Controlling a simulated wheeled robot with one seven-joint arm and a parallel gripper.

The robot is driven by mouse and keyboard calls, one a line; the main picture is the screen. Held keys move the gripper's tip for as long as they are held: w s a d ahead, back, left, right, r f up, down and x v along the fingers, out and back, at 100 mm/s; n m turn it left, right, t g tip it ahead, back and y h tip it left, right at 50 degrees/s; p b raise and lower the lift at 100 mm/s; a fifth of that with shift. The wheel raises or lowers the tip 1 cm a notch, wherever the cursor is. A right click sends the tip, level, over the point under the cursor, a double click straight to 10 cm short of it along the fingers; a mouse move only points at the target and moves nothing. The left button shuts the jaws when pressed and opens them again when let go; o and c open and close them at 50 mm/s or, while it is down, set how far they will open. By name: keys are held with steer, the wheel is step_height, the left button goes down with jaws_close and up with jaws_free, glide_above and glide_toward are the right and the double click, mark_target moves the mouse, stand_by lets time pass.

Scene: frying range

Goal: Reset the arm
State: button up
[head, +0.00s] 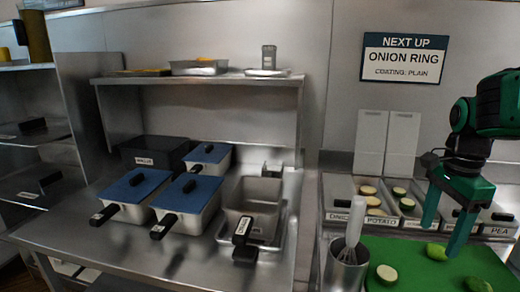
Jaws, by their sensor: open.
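My gripper (443,236) is at the right of the head view, on my green and black arm. It points down over the green cutting board (408,280). Its two green fingers stand apart with nothing between them. A green vegetable piece (437,252) appears close to the fingertips; I cannot tell whether a finger touches it. A cut slice (387,274) lies on the board to the left of the gripper, and another green piece (478,285) lies at the lower right.
Labelled ingredient bins (380,221) stand behind the board, close to the gripper. A whisk cup (346,268) stands left of it. Blue-lidded pans (187,194) and an open steel pan (252,207) are further left, below a shelf (195,79). A sign (403,58) reads "ONION RING".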

steer(key=s+f+n, duration=0.1)
steer(key=s+n, duration=0.1)
steer(key=s, duration=0.1)
steer(key=s+d+f+n, duration=0.1)
steer(key=s+n, duration=0.1)
steer(key=s, duration=0.1)
steer(key=s+f+n, duration=0.1)
steer(key=s+n, duration=0.1)
steer(key=s, duration=0.1)
steer(key=shift+s+d+f, duration=0.2)
steer(key=shift+d, duration=0.1)
steer(key=s+f+n, duration=0.4)
steer(key=s+n, duration=0.1)
steer(key=s, duration=0.2)
steer(key=shift+s+n, duration=0.35)
steer(key=shift+n, duration=0.05)
steer(key=shift+w, duration=0.15)
steer(key=shift+w+f, duration=0.25)
steer(key=shift+w, duration=0.25)
